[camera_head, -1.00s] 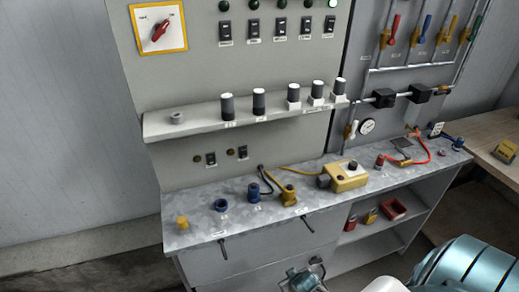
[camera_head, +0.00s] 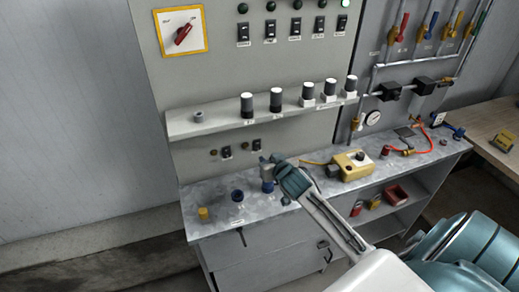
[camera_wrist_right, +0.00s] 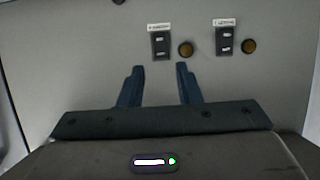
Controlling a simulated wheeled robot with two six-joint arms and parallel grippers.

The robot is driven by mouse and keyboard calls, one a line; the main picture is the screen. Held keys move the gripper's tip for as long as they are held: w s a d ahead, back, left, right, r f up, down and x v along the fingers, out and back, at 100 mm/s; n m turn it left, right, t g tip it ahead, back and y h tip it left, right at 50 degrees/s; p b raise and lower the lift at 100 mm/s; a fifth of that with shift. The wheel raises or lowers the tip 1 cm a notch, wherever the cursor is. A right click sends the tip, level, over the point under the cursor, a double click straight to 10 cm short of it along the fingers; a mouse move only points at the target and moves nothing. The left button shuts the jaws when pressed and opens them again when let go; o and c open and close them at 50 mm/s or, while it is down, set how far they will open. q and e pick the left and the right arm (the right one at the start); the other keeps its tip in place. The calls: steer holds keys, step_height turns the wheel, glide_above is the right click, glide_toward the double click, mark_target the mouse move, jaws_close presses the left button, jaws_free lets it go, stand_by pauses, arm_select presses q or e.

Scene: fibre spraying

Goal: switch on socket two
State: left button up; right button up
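Two small black rocker switches with label plates sit low on the grey panel. The left switch (camera_head: 226,152) and the right switch (camera_head: 257,145) each have a brown round button beside them. In the right wrist view the same pair shows as a left switch (camera_wrist_right: 160,43) and a right switch (camera_wrist_right: 222,40); the label text is too small to read surely. My right gripper (camera_head: 272,160) is in front of the panel, just below the right switch. In the wrist view its blue fingers (camera_wrist_right: 159,68) are apart with nothing between them, below the left switch. My left gripper is out of view.
A shelf (camera_head: 262,118) with several black-and-white cylinders juts out above the switches. Below, the bench (camera_head: 215,228) holds a yellow cap (camera_head: 203,213), a blue cap (camera_head: 237,196) and a yellow box (camera_head: 353,166). A red rotary switch (camera_head: 183,33) is at upper left.

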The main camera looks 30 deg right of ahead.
mark_target(258, 148)
steer(key=shift+w+d, duration=0.1)
steer(key=shift+w, duration=0.25)
steer(key=p+x, duration=0.3)
steer(key=x, duration=0.5)
steer(key=shift+x, duration=0.9)
steer(key=shift+f, duration=0.1)
steer(key=shift+c, duration=0.2)
